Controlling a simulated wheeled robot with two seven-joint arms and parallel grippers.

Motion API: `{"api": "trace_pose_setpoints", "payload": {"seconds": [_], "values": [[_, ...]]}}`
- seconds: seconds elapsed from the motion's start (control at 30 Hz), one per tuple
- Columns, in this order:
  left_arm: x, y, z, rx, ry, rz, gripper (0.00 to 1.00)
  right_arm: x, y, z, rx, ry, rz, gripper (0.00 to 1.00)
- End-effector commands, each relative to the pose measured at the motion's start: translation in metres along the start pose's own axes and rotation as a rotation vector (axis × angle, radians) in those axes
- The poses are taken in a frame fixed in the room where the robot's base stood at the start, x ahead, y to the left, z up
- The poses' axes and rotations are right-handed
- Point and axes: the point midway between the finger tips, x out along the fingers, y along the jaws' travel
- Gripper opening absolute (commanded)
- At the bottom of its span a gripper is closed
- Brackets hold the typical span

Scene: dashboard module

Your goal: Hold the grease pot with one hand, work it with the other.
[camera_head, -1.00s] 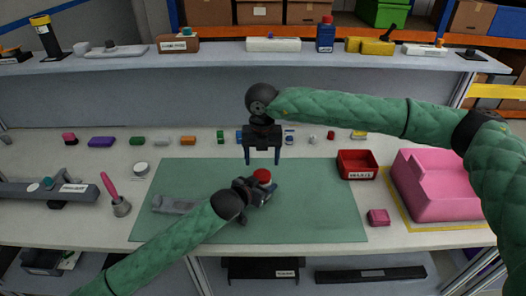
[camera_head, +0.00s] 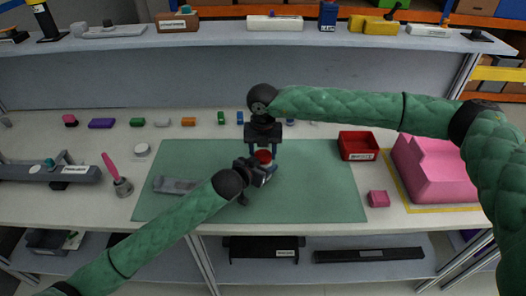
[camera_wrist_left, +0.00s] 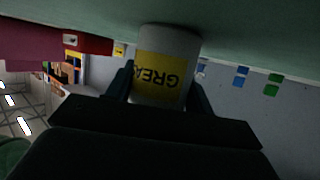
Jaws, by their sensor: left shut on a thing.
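The grease pot (camera_wrist_left: 165,75), white with a yellow label reading "GREA", is between the fingers of my left gripper (camera_wrist_left: 165,88), which is shut on it. In the left wrist view the label appears upside down. In the head view the pot's red lid (camera_head: 263,156) shows over the green mat (camera_head: 320,190); my left gripper hides much of the pot's body. I cannot tell whether the pot touches the mat. My right gripper (camera_head: 264,151) points down, open, directly above the lid, with one finger toward each side of it. Contact with the lid is not clear.
A grey part (camera_head: 176,185) lies on the mat's left side. A red bin (camera_head: 357,145), a small pink block (camera_head: 378,198) and a large pink part (camera_head: 432,172) stand to the right. A pink-handled tool (camera_head: 116,175) stands left. Small coloured blocks line the back.

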Motion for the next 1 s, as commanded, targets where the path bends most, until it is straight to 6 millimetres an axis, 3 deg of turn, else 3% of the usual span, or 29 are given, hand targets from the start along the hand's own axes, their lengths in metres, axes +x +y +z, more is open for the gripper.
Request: {"api": "trace_pose_setpoints", "payload": {"seconds": [0.07,0.1,0.2,0.57,1.0], "values": [[0.000,0.000,0.000,0.000,0.000,0.000,0.00,0.000,0.000,0.000,0.000,0.000,0.000,0.23],[0.000,0.000,0.000,0.000,0.000,-0.001,0.00,0.000,0.000,0.000,0.000,0.000,0.000,0.56],[0.000,0.000,0.000,0.000,0.000,-0.001,0.00,0.000,0.000,0.000,0.000,0.000,0.000,0.72],[0.000,0.000,0.000,0.000,0.000,-0.001,0.00,-0.004,0.000,0.000,0.000,-0.001,0.000,0.72],[0.000,0.000,0.000,0.000,0.000,-0.001,0.00,-0.045,0.000,0.000,0.000,-0.001,0.000,0.72]]}}
